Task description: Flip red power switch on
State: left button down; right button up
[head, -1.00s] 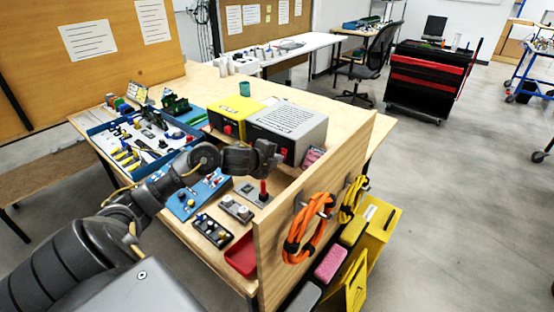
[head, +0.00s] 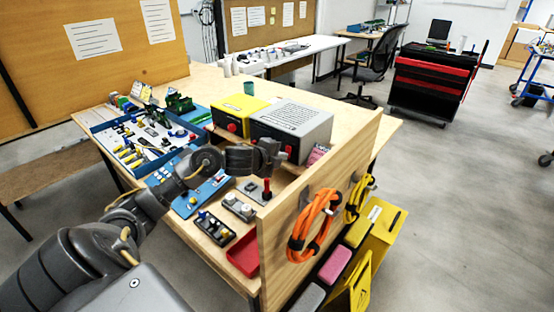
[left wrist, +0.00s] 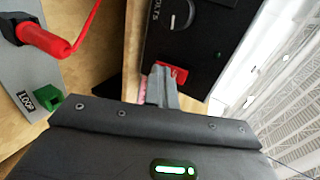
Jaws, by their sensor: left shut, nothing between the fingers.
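The red power switch (left wrist: 178,75) sits on the dark front panel of the grey power supply box (head: 308,118), below a dial marked VOLTS (left wrist: 178,14) in the left wrist view. My left gripper (left wrist: 160,84) is shut and empty, with its fingertips right beside the switch. I cannot tell whether they touch it. The fingers partly cover the switch, and its on or off position is not clear. In the head view my left gripper (head: 277,152) is in front of the box's lower front. My right gripper is not in view.
A red-handled lever (head: 267,188) stands on a plate near the wooden side panel (head: 330,180). A yellow box (head: 240,108) with a red knob stands left of the power supply. A blue tray (head: 106,153) of parts and a red bin (head: 243,254) are on the bench.

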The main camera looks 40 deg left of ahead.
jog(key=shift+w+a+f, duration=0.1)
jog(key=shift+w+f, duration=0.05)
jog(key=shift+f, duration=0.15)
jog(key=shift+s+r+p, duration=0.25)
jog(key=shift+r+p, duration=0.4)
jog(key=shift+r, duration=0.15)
